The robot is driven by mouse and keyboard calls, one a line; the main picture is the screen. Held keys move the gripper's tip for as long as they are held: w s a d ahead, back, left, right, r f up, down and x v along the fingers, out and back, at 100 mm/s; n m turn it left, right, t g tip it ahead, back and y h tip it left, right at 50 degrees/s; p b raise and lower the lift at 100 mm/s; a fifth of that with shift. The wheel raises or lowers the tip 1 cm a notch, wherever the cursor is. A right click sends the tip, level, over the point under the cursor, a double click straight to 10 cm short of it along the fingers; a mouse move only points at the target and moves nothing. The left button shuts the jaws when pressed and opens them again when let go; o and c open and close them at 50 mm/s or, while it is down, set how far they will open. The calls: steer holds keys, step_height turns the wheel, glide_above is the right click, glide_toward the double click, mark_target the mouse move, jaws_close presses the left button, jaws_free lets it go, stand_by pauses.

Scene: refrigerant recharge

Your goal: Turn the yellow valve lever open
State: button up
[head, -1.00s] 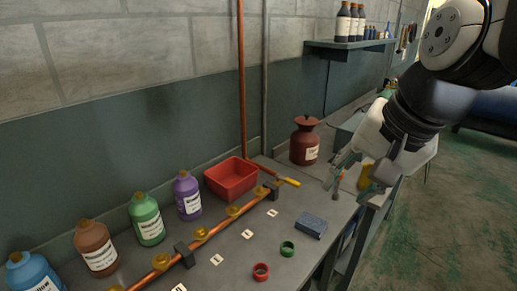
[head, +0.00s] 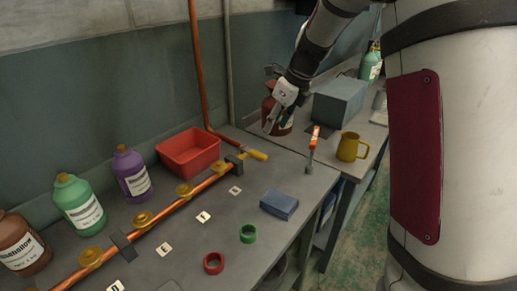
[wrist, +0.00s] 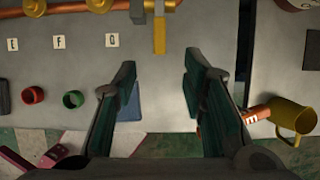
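The yellow valve lever (head: 257,155) sits at the right end of the copper pipe (head: 205,187) on the bench, beside the red bin. In the wrist view the yellow lever (wrist: 160,35) shows at the top middle, pointing down the picture, beyond the fingertips. My gripper (head: 269,128) is in the air above the back of the bench, to the right of the lever and in front of the dark red jug. In the wrist view my gripper (wrist: 157,75) has its two fingers wide apart with nothing between them. It does not touch the lever.
A red bin (head: 188,153) stands behind the pipe. A blue block (head: 279,206), green ring (head: 248,234) and red ring (head: 213,263) lie in front. An orange-handled tool (head: 314,138), yellow mug (head: 350,147) and dark red jug (head: 283,124) are to the right.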

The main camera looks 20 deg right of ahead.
mark_target(259, 153)
steer(key=b+x, duration=0.1)
steer(key=x, duration=1.2)
steer(key=shift+c, duration=0.3)
jaws_close()
